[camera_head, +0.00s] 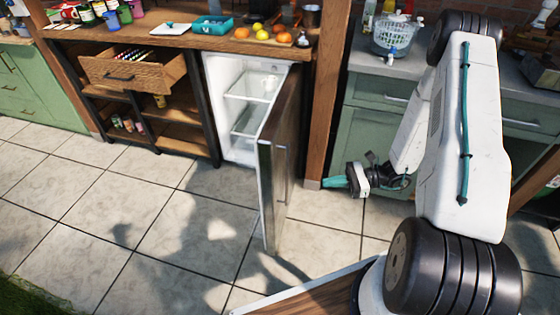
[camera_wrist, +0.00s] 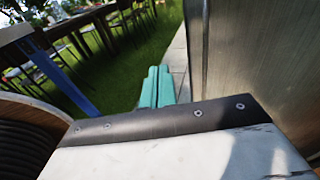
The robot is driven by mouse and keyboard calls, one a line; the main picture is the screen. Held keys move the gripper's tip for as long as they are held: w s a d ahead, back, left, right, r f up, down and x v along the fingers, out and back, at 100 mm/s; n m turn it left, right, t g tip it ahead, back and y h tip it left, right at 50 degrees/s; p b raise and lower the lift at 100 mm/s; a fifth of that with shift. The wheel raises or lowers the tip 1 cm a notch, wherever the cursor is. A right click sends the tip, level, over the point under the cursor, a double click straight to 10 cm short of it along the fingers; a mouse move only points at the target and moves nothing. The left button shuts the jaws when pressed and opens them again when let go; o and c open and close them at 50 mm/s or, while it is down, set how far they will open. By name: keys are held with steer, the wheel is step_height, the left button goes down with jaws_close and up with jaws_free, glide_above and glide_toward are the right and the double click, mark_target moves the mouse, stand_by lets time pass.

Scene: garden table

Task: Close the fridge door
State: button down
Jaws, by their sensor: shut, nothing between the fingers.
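The fridge (camera_head: 237,100) stands under the wooden counter, with glass shelves and a cup (camera_head: 269,81) inside. Its dark door (camera_head: 281,160) is swung wide open toward me, with a vertical handle on its right-hand outer face. My gripper (camera_head: 333,182) is to the right of the door, apart from it, near the outer face. In the wrist view the teal fingers (camera_wrist: 157,87) are together with nothing between them, and the door's metal panel (camera_wrist: 255,60) fills the right side.
An open wooden drawer (camera_head: 133,75) is left of the fridge. A wooden post (camera_head: 329,95) and green cabinets (camera_head: 369,130) stand to the right. The counter holds oranges (camera_head: 242,33) and a teal tray (camera_head: 212,27). The tiled floor (camera_head: 160,215) left of the door is clear.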

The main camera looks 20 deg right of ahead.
steer(key=w+d+f+m+t, duration=0.1)
steer(key=w+f+m+t, duration=0.2)
steer(key=w+t, duration=0.1)
steer(key=t+h, duration=0.1)
glide_toward(278, 161)
steer(key=shift+m, duration=0.3)
steer(key=x, duration=0.6)
steer(key=shift+w+a+f, duration=0.2)
steer(key=shift+w, duration=0.25)
